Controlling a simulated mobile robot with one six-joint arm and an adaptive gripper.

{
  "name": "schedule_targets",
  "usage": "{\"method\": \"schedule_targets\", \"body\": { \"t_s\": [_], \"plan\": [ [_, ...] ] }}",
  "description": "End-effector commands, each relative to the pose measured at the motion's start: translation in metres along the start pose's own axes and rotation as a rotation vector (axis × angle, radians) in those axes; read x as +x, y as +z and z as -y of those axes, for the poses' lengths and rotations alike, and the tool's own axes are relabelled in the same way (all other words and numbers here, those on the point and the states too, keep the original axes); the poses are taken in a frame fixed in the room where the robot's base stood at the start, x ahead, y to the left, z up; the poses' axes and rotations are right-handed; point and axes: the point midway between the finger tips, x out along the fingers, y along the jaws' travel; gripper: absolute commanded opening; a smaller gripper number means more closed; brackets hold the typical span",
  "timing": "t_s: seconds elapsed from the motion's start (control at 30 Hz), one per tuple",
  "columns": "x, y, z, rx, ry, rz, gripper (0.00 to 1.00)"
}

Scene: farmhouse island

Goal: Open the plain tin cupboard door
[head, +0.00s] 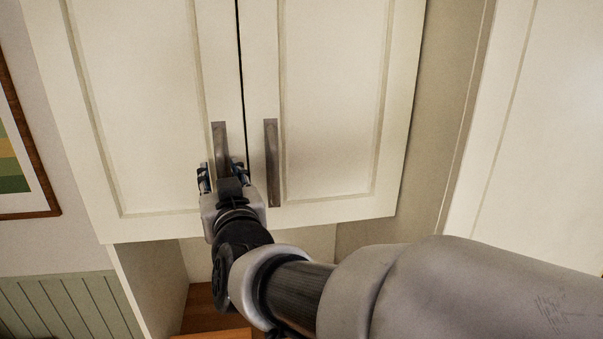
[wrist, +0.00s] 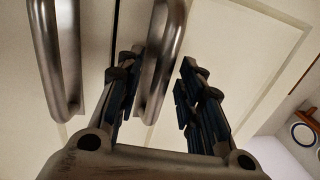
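Two cream panelled cupboard doors, the left door (head: 150,100) and the right door (head: 335,90), hang side by side with a dark narrow gap between them. Both look shut. The left door has an upright grey metal handle (head: 220,140); its lower part is hidden by my gripper (head: 221,175). In the wrist view this handle (wrist: 163,60) shows between the fingers of my gripper (wrist: 160,95), closer to the left finger, with clear space to the right finger. The fingers are apart. The right door's handle (head: 271,160) is free; it also shows in the wrist view (wrist: 57,55).
An open niche (head: 160,285) with a wooden surface (head: 205,310) lies below the doors. A framed picture (head: 30,190) hangs on the wall at left. A tall cream panel (head: 545,120) stands at right.

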Motion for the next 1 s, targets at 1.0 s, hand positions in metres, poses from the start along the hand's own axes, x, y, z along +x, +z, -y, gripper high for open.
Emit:
{"method": "schedule_targets", "body": {
  "t_s": [1.0],
  "plan": [
    [-0.0004, 0.0002, 0.0002, 0.0, 0.0, 0.001, 0.0]
  ]
}}
